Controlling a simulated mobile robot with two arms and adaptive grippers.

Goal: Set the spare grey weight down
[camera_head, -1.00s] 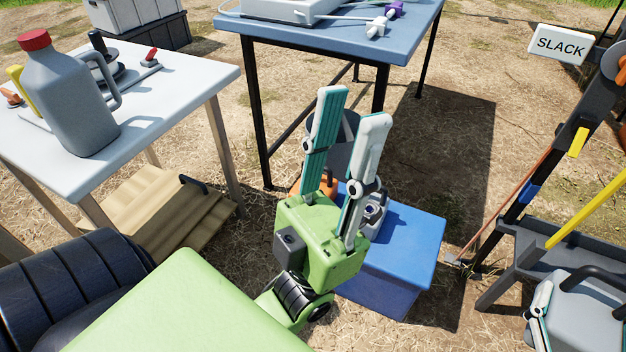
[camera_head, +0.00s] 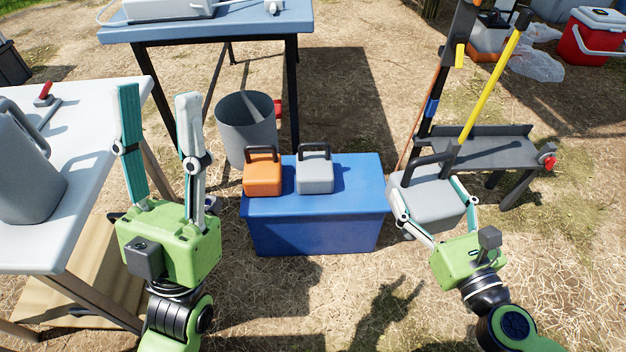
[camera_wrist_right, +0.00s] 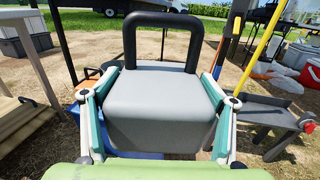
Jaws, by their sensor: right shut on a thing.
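My right gripper (camera_head: 432,216) is shut on a grey weight (camera_head: 428,198) with a black handle. Its fingers clasp the weight's two sides, also plain in the right wrist view (camera_wrist_right: 160,105). The weight is held up in the air, right of the blue box (camera_head: 315,225) and in front of the dark stand. A second, smaller-looking grey weight (camera_head: 314,174) stands upright on the blue box, beside an orange weight (camera_head: 263,178). My left gripper (camera_head: 158,95) is open and empty, its fingers pointing up, beside the pale table at left.
A grey bucket (camera_head: 245,128) stands behind the orange weight. The dark stand (camera_head: 490,152) has a tray and a yellow lever (camera_head: 490,85). The blue box top is bare at its right end. A grey jug (camera_head: 25,170) stands on the pale table (camera_head: 70,225). Straw-covered ground lies open in front.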

